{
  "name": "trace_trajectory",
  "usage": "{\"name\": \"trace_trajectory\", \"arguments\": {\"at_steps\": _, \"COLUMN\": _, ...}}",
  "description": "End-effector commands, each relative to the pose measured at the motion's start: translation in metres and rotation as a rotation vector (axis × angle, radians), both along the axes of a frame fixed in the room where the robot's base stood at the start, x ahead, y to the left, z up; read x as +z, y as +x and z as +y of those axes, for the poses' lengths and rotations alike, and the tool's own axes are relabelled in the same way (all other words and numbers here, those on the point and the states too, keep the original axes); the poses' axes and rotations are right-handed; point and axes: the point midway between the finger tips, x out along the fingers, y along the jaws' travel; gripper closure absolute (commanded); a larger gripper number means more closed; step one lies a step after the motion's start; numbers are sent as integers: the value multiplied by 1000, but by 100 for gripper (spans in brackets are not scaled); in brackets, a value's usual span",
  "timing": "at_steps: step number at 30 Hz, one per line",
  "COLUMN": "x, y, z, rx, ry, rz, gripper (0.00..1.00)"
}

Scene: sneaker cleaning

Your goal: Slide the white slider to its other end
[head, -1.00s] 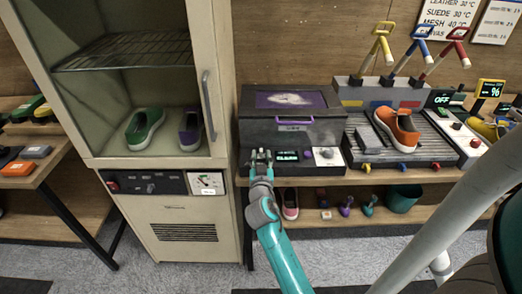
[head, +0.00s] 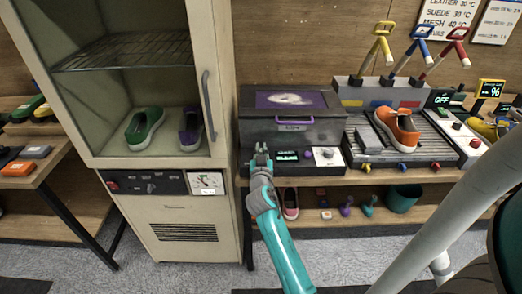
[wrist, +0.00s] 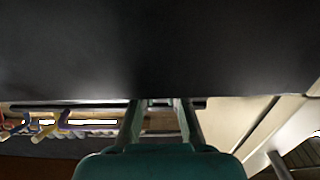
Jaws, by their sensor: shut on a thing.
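My gripper (head: 261,154) is at the left end of the control panel on the front of a dark box (head: 290,132). Its fingers are close together, shut on a small part there. I take this part to be the white slider, but in the head view the fingers hide most of it. In the wrist view my gripper (wrist: 160,108) has its two fingers pointing at the dark surface, with a small pale piece between them. The slider's track cannot be made out.
Right of my gripper on the panel are a lit display (head: 287,155) and a white dial plate (head: 327,156). A tall cream cabinet (head: 223,120) with shoes inside stands close on the left. An orange sneaker (head: 398,130) lies on the rack to the right.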

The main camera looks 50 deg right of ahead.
Motion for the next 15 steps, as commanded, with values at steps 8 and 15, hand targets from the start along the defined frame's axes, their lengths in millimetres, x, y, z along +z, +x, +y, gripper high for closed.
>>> {"name": "trace_trajectory", "arguments": {"at_steps": 8, "x": 0, "y": 21, "z": 15, "rx": 4, "ry": 0, "rz": 2, "gripper": 100}}
{"name": "trace_trajectory", "arguments": {"at_steps": 15, "x": 0, "y": 39, "z": 29, "rx": 2, "ry": 0, "rz": 0, "gripper": 100}}
